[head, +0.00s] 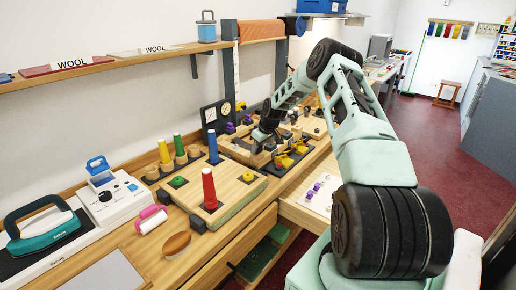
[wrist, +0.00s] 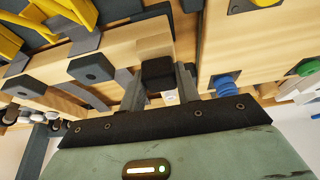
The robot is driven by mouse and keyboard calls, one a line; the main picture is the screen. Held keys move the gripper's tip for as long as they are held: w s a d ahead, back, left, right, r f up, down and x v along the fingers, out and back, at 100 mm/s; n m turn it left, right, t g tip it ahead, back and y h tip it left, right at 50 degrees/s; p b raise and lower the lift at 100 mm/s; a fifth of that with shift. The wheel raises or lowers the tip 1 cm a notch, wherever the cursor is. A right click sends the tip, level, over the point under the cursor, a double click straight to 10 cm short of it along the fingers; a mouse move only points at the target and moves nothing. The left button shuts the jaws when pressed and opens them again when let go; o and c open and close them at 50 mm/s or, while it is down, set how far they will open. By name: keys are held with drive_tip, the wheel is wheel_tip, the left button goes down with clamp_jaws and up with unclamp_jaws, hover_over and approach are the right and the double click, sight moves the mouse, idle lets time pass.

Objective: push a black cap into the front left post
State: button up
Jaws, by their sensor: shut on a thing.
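A black cap (wrist: 158,74) is between the two fingers of my gripper (wrist: 160,82) in the wrist view. The fingers are closed on its sides. A pale square wooden post (wrist: 154,46) lines up right beyond the cap; I cannot tell whether the cap is partly in it or only against it. In the head view my gripper (head: 264,133) is low over the wooden frame at the back of the counter, and it hides the cap and post there. Other dark caps, one of them (wrist: 91,68), sit on the wooden frame to the left.
Yellow clamps (head: 288,157) stand close to my gripper on the right. A board (head: 235,198) with a red peg (head: 209,188) and a blue peg (head: 213,147) is in front. A black gauge box (head: 216,113) stands behind, near the wall.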

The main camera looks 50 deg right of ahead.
drive_tip(key=shift+f+b, duration=0.4)
drive_tip(key=shift+b, duration=0.05)
idle(0.7)
drive_tip(key=o, duration=1)
drive_tip(key=shift+f, duration=0.1)
drive_tip(key=shift+o, duration=0.2)
drive_tip(key=shift+a, duration=0.15)
drive_tip(key=shift+a+f, duration=0.1)
drive_tip(key=shift+a, duration=0.1)
drive_tip(key=shift+c, duration=0.4)
drive_tip(key=shift+o, duration=0.9)
drive_tip(key=shift+r, duration=0.5)
drive_tip(key=shift+d+r+p, duration=0.2)
drive_tip(key=shift+r+p, duration=0.45)
drive_tip(key=shift+r, duration=0.75)
drive_tip(key=shift+d+r+p, duration=0.15)
drive_tip(key=shift+r+p, duration=0.5)
drive_tip(key=shift+r, duration=0.7)
